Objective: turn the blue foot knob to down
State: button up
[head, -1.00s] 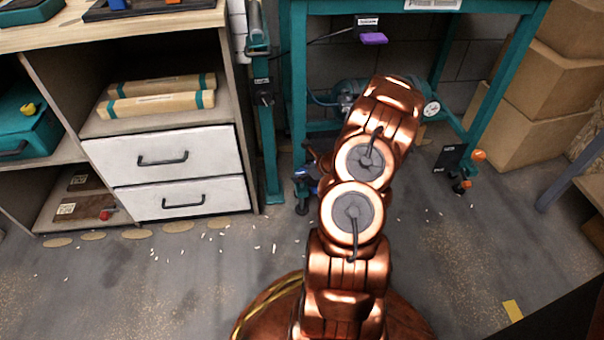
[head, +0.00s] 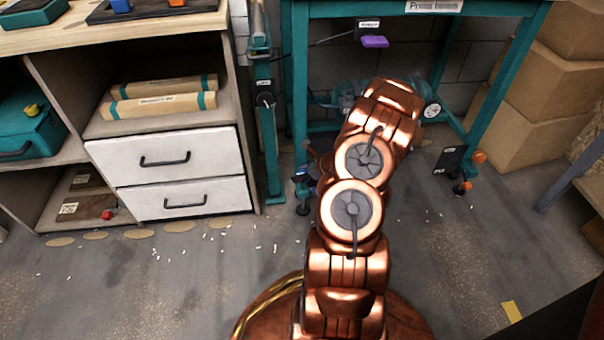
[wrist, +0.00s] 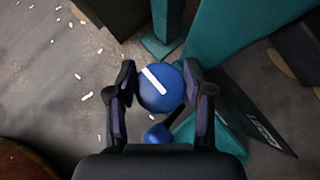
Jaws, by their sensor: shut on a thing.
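The blue foot knob (wrist: 161,88) shows in the wrist view as a round blue cap with a white line across its top. The line slants from upper left to lower right. My gripper (wrist: 161,90) has one finger on each side of the knob and is shut on it. A smaller blue part shows just below the knob, partly hidden by my gripper. In the head view my arm hides the gripper and most of the knob's surroundings at the left leg of the teal bench (head: 300,100).
Another foot with an orange knob (head: 479,157) stands at the bench's right leg, beside a black plate (head: 449,159). White drawers (head: 165,160) stand to the left and cardboard boxes (head: 545,115) to the right. Small pale bits lie on the open floor.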

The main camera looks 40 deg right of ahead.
jog(key=shift+w+d+r, duration=0.1)
dwell(0.3)
jog(key=o, duration=0.9)
jog(key=v, duration=1.2)
